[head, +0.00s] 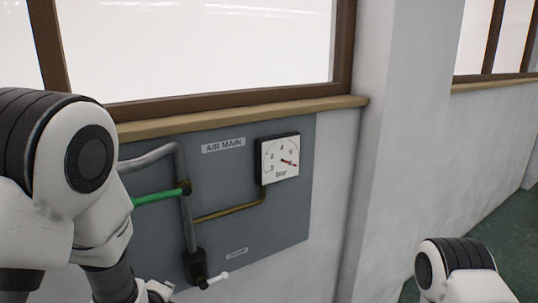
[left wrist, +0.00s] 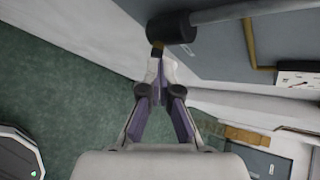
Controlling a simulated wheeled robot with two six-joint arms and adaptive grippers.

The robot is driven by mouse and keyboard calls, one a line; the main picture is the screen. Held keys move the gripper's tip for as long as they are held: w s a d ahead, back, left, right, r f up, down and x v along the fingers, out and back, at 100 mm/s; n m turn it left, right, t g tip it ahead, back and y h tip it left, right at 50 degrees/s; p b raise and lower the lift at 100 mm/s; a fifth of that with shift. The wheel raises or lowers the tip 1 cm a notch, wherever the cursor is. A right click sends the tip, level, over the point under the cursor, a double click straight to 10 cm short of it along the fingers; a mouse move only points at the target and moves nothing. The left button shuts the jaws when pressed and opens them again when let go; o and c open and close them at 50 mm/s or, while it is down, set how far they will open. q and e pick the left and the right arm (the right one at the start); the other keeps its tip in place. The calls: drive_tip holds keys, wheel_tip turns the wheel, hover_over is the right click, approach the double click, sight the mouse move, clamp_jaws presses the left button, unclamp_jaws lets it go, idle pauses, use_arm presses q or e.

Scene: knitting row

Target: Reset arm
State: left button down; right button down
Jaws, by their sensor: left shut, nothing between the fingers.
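My left gripper (left wrist: 158,78) is shut and empty in the left wrist view, its fingertips close to the black valve body (left wrist: 172,27). I cannot tell if they touch it. In the head view its white tip (head: 160,291) just shows at the bottom, left of the valve. My left arm hides the panel's left part. Only a piece of my right arm shows at the lower right; its gripper is out of view.
A grey panel (head: 285,220) labelled "AIR MAIN" carries a pressure gauge (head: 280,158), a green pipe (head: 158,197) and a brass tube (head: 232,211). A wooden sill (head: 230,116) juts out above it. Green floor (left wrist: 60,95) lies clear in the left wrist view.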

use_arm(q)
drive_tip(key=s+a+f+n+g, duration=0.1)
drive_tip(key=s+f+n+g, duration=0.15)
drive_tip(key=s+f, duration=0.65)
drive_tip(key=s+f+n+g, duration=0.1)
drive_tip(key=s+f+g, duration=0.3)
drive_tip(key=f, duration=0.8)
drive_tip(key=s+f+n+g, duration=0.2)
drive_tip(key=s+f+n, duration=0.2)
drive_tip(key=s+n, duration=0.4)
drive_tip(key=s+f+n+g+h, duration=0.1)
drive_tip(key=s+f+n, duration=0.3)
drive_tip(key=s+n, duration=0.4)
drive_tip(key=shift+n+g+h+b, duration=0.4)
drive_tip(key=shift+n+g, duration=0.45)
drive_tip(key=shift+n, duration=0.6)
drive_tip(key=shift+d, duration=0.1)
